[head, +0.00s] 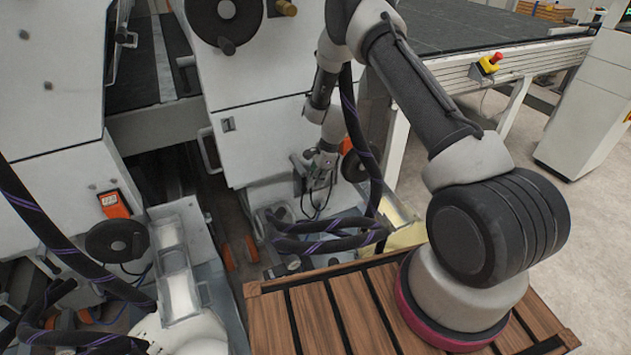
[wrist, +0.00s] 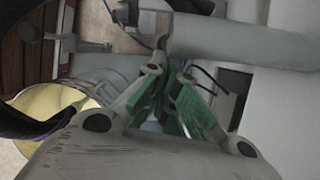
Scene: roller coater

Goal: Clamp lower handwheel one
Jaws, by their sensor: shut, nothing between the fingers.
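A lower black handwheel (head: 117,240) with a knob sits at the left, on the front of the left machine block. Another dark round wheel (head: 358,166) shows low on the middle block, partly hidden by a hose. I cannot tell which one is lower handwheel one. My gripper (head: 318,188) hangs low in front of the middle block, left of the dark wheel and apart from it. In the wrist view its green-padded fingers (wrist: 172,80) come together at the tips, with nothing between them. No handwheel is clear in the wrist view.
A large upper handwheel (head: 224,22) is on the middle block. Black hoses (head: 335,228) loop below my gripper. A yellow round-rimmed vessel (wrist: 45,115) lies left of the fingers. A grey cylinder (wrist: 240,42) crosses ahead. A red emergency button (head: 495,58) is on the conveyor frame.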

